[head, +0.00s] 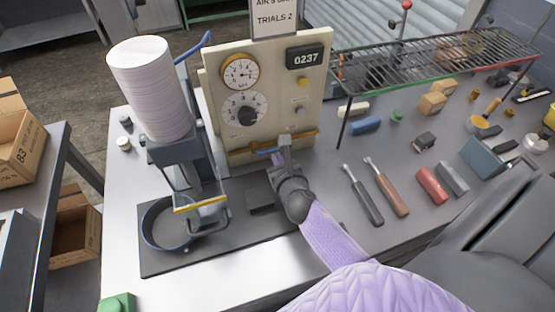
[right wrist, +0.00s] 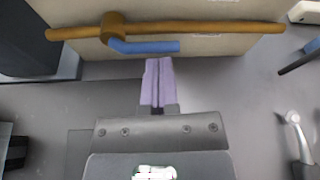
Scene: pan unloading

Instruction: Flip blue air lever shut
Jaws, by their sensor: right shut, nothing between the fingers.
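The blue air lever (head: 266,150) sits on a brass pipe (head: 245,151) along the lower front of the cream gauge panel (head: 285,110). In the right wrist view the lever (right wrist: 150,47) extends right from the round brass valve body (right wrist: 113,28), roughly parallel to the pipe. My right gripper (head: 285,141) is shut and empty, with its purple fingertips (right wrist: 158,62) just below the lever, near its free end. I cannot tell whether they touch it. My left gripper is not in view.
Left of the panel stands a press (head: 185,165) with a white ribbed cylinder (head: 152,88) and another blue handle (head: 193,46). Two handled tools (head: 363,195) lie right of my right arm. A wire rack (head: 430,62) stands behind several small blocks.

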